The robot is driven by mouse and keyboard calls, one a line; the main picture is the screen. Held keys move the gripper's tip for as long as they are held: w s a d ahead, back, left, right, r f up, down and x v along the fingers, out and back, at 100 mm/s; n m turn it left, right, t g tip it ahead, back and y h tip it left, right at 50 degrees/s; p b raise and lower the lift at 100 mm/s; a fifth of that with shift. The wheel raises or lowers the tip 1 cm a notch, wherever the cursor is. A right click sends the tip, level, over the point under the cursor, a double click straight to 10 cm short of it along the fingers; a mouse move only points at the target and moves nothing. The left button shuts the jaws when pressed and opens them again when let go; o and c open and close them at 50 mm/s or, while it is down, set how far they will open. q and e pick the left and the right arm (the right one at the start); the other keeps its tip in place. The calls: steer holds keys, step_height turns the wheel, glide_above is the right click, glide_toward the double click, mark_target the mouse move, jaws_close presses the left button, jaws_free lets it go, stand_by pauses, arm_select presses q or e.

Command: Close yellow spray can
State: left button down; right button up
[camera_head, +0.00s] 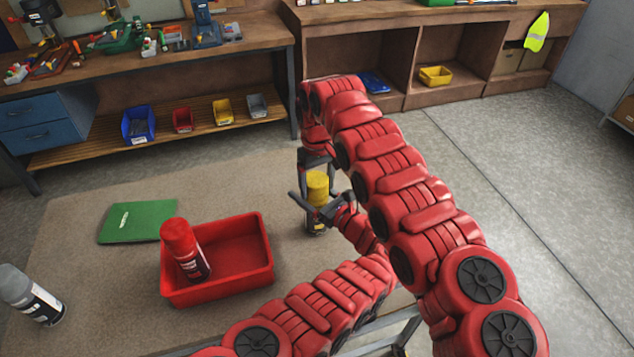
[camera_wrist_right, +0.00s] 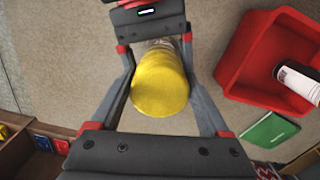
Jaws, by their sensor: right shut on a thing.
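The spray can (camera_head: 316,222) stands upright on the floor mat, with its yellow cap (camera_head: 318,187) at the top. Whether the cap is seated is hidden. My right gripper (camera_head: 317,177) reaches in from the far side and is shut on the yellow cap. In the right wrist view the cap (camera_wrist_right: 160,90) sits between the grey fingers. My left gripper (camera_head: 322,210) comes from the near right at the height of the can's body. It also shows at the top of the right wrist view (camera_wrist_right: 155,45). Its fingers lie beside the can, but their grip is unclear.
A red bin (camera_head: 240,285) holds a red spray can (camera_head: 182,248) leaning inside. A green flat case (camera_head: 138,221) lies on the mat (camera_head: 225,170). A grey-capped can (camera_head: 30,295) is at far left. Workbenches with small bins stand behind. The floor at right is clear.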

steer(key=o, duration=1.1)
steer(key=shift+o, duration=0.2)
steer(key=shift+r, duration=3.7)
arm_select(q)
jaws_free()
steer(key=shift+d, duration=0.1)
